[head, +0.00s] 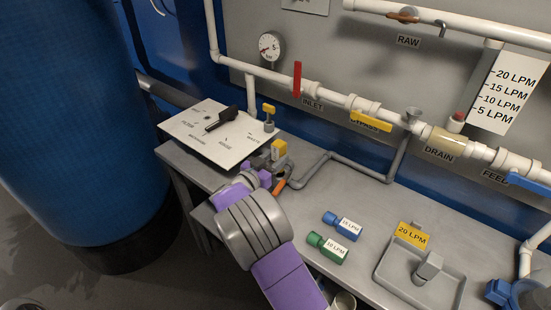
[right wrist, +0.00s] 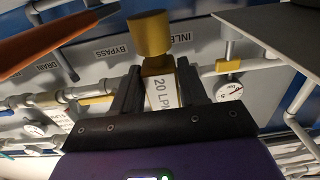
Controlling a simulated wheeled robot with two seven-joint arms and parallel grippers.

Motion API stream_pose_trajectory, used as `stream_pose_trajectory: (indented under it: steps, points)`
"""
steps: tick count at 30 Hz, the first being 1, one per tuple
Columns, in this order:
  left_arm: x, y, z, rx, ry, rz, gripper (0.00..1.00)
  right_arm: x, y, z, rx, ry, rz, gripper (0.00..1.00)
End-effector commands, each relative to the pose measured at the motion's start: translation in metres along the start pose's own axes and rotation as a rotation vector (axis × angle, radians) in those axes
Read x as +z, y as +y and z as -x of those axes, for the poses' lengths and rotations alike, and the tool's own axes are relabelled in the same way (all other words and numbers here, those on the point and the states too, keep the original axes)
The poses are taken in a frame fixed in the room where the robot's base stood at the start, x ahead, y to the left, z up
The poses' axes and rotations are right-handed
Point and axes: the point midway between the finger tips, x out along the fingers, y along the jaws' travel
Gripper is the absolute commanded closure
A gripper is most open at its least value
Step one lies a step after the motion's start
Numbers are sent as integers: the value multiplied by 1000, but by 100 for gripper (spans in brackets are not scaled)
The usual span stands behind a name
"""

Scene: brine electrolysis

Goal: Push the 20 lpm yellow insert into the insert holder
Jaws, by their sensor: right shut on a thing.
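My right gripper (head: 266,168) is shut on the yellow insert (head: 279,149), just in front of the white control panel at the back left of the bench. In the right wrist view, the yellow insert (right wrist: 150,36) sits between the two dark fingers (right wrist: 158,88). Its round yellow head points away from the palm, and its white label reads 20 LPM. I cannot tell for sure which part is the insert holder; grey pipework and an orange lever (head: 280,187) are beside the gripper, partly hidden by it. My left gripper is not in view.
A blue insert (head: 330,218) and a green insert (head: 316,239) lie on the bench (head: 355,195). A grey tray (head: 389,277) with a grey block and a yellow 20 LPM tag is at right. The panel (head: 195,137) and pipes crowd the gripper. A blue tank (head: 70,120) stands left.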

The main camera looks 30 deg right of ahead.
Motion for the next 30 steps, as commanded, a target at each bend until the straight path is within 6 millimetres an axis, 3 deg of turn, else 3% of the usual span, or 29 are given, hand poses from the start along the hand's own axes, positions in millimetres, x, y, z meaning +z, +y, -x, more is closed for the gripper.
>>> stream_pose_trajectory:
  steps: [30]
  points:
    - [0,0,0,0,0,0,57,12,0,0,1,0,0,89]
